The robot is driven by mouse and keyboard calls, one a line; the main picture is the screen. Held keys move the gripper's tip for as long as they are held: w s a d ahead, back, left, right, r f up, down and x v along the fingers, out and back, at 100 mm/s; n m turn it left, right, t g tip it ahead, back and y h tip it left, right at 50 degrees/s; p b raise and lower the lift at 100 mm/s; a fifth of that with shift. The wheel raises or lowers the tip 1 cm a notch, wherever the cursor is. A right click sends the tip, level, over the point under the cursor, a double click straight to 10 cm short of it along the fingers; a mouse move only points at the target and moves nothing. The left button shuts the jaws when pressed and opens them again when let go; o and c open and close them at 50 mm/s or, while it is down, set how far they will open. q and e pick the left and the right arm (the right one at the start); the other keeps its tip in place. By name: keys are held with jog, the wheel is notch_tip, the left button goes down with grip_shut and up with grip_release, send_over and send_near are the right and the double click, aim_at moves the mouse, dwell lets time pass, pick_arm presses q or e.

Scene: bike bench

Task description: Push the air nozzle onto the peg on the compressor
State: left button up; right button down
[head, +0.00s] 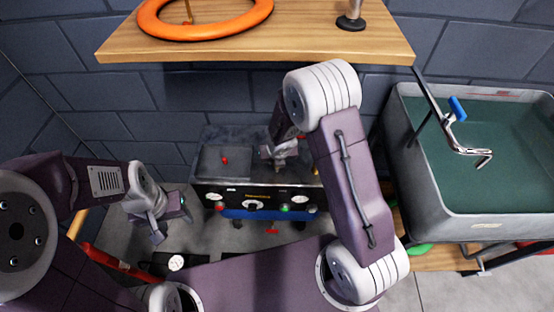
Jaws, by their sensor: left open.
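The compressor (258,200) is a dark box with gauges and knobs on its front, standing low against the wall in the middle of the head view. A small red piece (225,160) shows on the left of its top; I cannot tell whether it is the peg or part of the air nozzle. My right gripper (279,158) is over the right part of the compressor's top, partly hidden by its own wrist; its jaws and anything in them cannot be made out. My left gripper (172,218) is open, left of the compressor and apart from it.
A wooden bench (260,45) with an orange ring (205,32) overhangs at the back. A grey sink (480,140) with a tap (460,140) stands at the right. A round gauge (176,262) and a red bar (102,257) lie low at the left.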

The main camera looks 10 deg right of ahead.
jog(key=shift+f+b, duration=1)
jog(key=shift+f, duration=0.05)
jog(key=c, duration=1.1)
grip_release()
jog(key=shift+o, duration=0.2)
jog(key=p+v, duration=0.5)
jog(key=v, duration=0.4)
jog(key=shift+s, duration=0.15)
